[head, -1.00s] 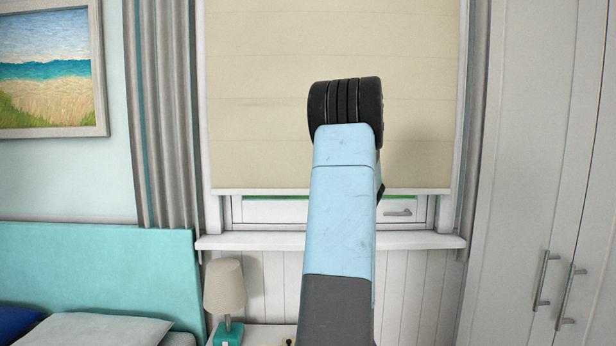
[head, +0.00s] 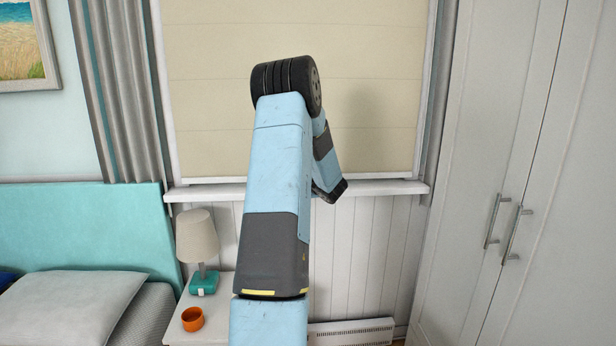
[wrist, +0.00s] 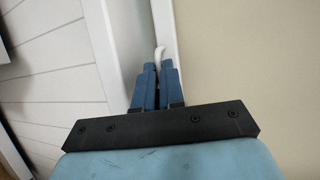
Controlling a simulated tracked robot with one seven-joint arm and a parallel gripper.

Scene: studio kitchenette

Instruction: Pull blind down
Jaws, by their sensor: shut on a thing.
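The cream blind (head: 290,80) hangs over the window in the head view. Its pale bottom bar (head: 250,180) is just above the white window sill (head: 385,188). In the wrist view the blind's fabric (wrist: 250,60) fills the right side, with the white bottom bar (wrist: 165,20) along its edge. My gripper (wrist: 157,72) has its blue fingers closed together on a small white pull (wrist: 160,52) at that bar. In the head view my arm hides part of the blind, and the fingers cannot be made out.
A bedside table (head: 222,310) with a lamp (head: 197,238) and an orange cup (head: 193,318) stands left of my arm. A bed (head: 85,300) is further left. A white wardrobe (head: 470,160) is at right. A low heater (head: 352,332) sits by the wall.

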